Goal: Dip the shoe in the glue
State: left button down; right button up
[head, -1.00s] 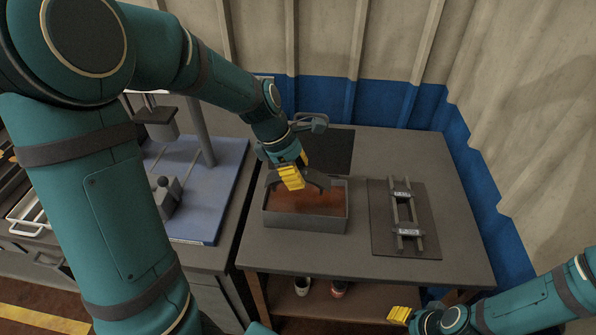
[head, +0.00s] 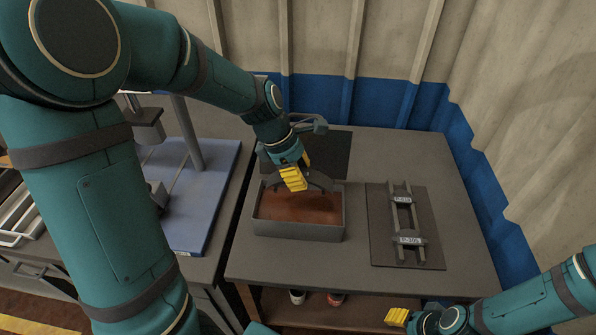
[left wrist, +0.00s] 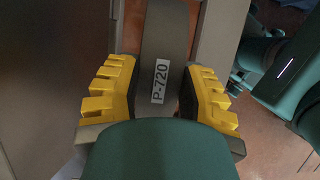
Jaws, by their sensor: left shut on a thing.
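My left gripper (head: 293,179) is shut on a dark curved brake shoe (head: 320,181). In the left wrist view the shoe (left wrist: 165,35) lies between the yellow finger pads and bears a label reading P-720. In the head view the shoe is at the far side of a grey open tray (head: 298,231) of reddish-brown glue (head: 300,208). I cannot tell how high it is above the glue or whether it touches. The gripper hides part of the shoe. My right gripper (head: 397,316) is low at the table's front; its opening is not clear.
A dark board (head: 378,243) with a rail fixture holding labelled parts lies right of the tray. A press with a blue base (head: 205,225) stands on the left. The table's front right is clear.

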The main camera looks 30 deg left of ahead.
pick_arm(q)
jog(key=shift+f+b, duration=1.1)
jog(key=shift+f, duration=0.15)
jog(key=shift+a+f, duration=0.1)
jog(key=shift+f, duration=0.15)
jog(key=shift+f+b, duration=2.2)
jog(key=shift+f, duration=1.05)
